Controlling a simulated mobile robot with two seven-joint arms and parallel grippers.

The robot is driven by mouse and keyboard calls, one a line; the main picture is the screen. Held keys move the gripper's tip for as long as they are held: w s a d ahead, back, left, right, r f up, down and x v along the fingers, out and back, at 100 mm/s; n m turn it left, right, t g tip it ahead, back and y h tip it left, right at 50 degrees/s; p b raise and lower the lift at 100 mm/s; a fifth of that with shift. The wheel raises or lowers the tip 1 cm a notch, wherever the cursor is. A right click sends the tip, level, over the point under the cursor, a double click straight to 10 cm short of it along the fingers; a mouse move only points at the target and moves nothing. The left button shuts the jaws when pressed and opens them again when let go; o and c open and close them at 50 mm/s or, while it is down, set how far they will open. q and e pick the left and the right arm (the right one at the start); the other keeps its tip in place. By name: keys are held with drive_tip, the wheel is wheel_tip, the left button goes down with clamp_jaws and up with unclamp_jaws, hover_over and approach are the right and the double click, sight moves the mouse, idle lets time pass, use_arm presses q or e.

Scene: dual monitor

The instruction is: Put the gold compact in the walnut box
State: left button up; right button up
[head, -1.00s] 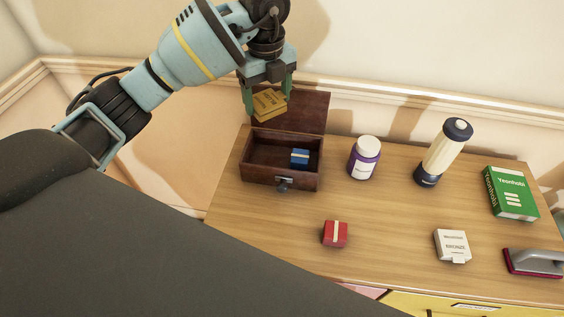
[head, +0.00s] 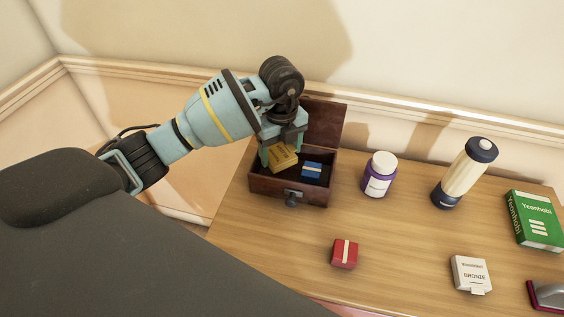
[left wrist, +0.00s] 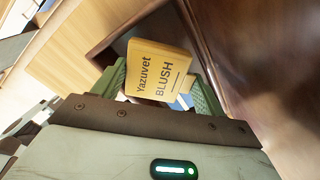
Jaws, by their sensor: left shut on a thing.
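The gold compact (head: 283,157) is a small yellow-gold block; in the left wrist view (left wrist: 157,72) its face reads "Yazuvet BLUSH". My left gripper (head: 279,156) is shut on it, with the green fingers on either side. The compact is over the left part of the open walnut box (head: 290,194), at about the height of its rim. I cannot tell whether it touches the box floor. The box lid (head: 325,124) stands open at the back. A blue box with a pale band (head: 312,170) lies inside, right of the compact. My right gripper is not in view.
A purple-and-white jar (head: 378,174) stands right of the walnut box. Farther right are a cream bottle with dark ends (head: 464,173) and a green book-like box (head: 535,219). A red box (head: 345,253) and a white "BRONZE" box (head: 471,274) lie nearer the front. Bare tabletop lies between them.

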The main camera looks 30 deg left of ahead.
sight(281, 163)
use_arm(q)
drive_tip(key=shift+f, duration=2.35)
drive_tip(key=shift+f, duration=0.15)
drive_tip(key=o, duration=0.7)
drive_tip(key=shift+o, duration=0.2)
wheel_tip(281, 163, up, 12)
drive_tip(key=shift+r, duration=0.15)
